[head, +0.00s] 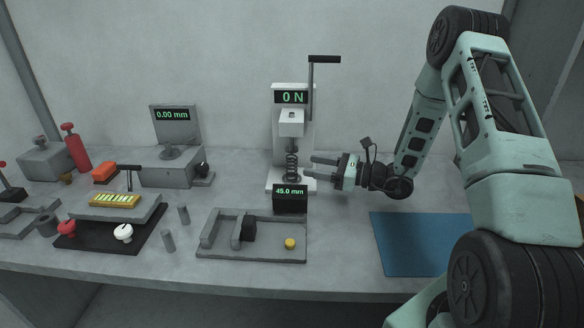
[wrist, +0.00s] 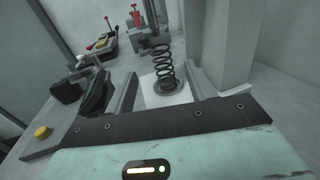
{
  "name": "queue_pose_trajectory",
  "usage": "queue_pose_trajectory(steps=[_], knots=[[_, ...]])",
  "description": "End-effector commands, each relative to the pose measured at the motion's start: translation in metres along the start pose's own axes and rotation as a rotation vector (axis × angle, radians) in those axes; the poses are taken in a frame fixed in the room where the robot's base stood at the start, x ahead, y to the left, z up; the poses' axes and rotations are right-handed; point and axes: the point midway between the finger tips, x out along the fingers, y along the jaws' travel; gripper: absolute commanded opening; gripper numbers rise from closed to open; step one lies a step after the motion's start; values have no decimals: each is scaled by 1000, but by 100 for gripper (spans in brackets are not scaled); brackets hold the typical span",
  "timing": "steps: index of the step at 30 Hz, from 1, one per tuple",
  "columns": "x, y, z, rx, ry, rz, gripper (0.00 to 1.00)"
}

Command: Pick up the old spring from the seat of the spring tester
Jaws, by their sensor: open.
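The old spring (head: 292,165) is a dark coil standing on the seat (head: 275,186) of the spring tester (head: 291,90), below its pale head block. The tester's display reads 0 N. My gripper (head: 313,167) is open and points left at the spring from its right side. In the wrist view, the spring (wrist: 164,67) stands slightly tilted in the picture on the pale seat (wrist: 150,92), between the lines of my two open fingers (wrist: 163,84). I cannot tell whether either finger touches it.
A black 45.0 mm readout (head: 290,198) stands in front of the seat. A grey tray (head: 225,252) with a yellow button lies nearer, and a blue mat (head: 405,245) lies to the right. The tester's lever (head: 324,60) is raised at the top. A 0.00 mm gauge (head: 172,130) stands left.

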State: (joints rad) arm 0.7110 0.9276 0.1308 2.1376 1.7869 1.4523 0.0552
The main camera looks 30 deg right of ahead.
Motion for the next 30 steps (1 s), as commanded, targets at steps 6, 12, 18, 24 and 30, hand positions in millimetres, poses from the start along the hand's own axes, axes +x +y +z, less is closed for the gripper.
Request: queue_pose_trajectory(steps=[6, 12, 18, 24, 30], knots=[[21, 0, 0, 1, 1, 1, 55], [42, -1, -3, 1, 1, 4, 55], [69, -2, -5, 0, 0, 3, 55], [74, -3, -6, 0, 1, 1, 55], [74, -3, -6, 0, 1, 1, 30]])
